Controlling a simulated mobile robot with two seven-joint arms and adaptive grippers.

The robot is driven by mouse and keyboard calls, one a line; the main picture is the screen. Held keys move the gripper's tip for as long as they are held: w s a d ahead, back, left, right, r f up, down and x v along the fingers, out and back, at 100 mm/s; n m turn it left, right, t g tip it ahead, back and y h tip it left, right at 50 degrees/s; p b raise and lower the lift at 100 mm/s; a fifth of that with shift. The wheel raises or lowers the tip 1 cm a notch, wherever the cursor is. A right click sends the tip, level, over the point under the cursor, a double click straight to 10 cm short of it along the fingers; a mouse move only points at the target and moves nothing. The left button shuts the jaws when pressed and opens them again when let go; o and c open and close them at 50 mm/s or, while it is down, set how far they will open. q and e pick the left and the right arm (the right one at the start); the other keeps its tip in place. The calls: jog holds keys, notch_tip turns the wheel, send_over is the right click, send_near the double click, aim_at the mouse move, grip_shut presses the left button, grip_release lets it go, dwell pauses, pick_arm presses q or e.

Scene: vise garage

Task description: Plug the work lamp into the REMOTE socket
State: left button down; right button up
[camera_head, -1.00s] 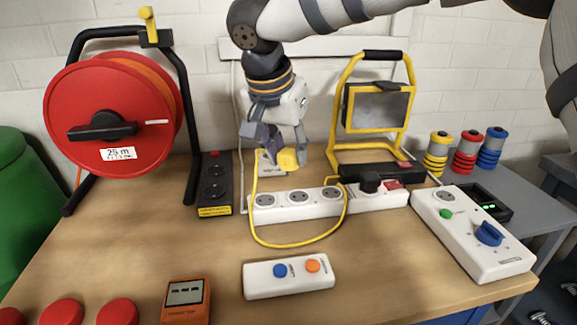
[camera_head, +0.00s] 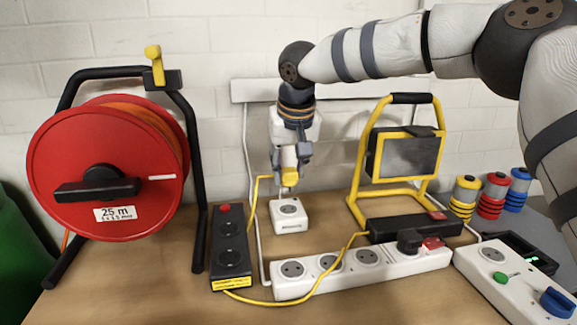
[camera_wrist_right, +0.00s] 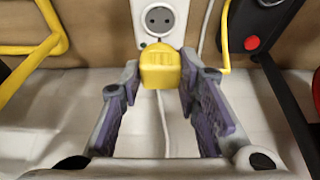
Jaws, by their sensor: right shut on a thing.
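The work lamp (camera_head: 404,157), with a yellow frame and grey panel, stands at the back right of the bench. Its yellow cable (camera_head: 296,302) runs in front of the power strip and up to the yellow plug (camera_head: 289,184). My right gripper (camera_head: 290,170) is shut on this plug and holds it just above a small white single-socket box (camera_head: 291,226). The box has a label too small to read. In the right wrist view, the plug (camera_wrist_right: 160,68) sits between the fingers, with the white socket (camera_wrist_right: 159,18) beyond it. They look apart. My left gripper is not in view.
A white power strip (camera_head: 345,284) with a black plug in it lies in front. A black two-socket block (camera_head: 230,254) is left of the white box, beside the red cable reel (camera_head: 75,160). A white control box (camera_head: 505,272) is at right.

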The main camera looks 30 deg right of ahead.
aim_at(290, 185)
jog(key=shift+f, duration=2.6)
jog(key=shift+f, duration=0.6)
dwell(0.4)
jog(key=o, duration=1.2)
jog(key=shift+c, duration=0.2)
jog(key=v, duration=1.2)
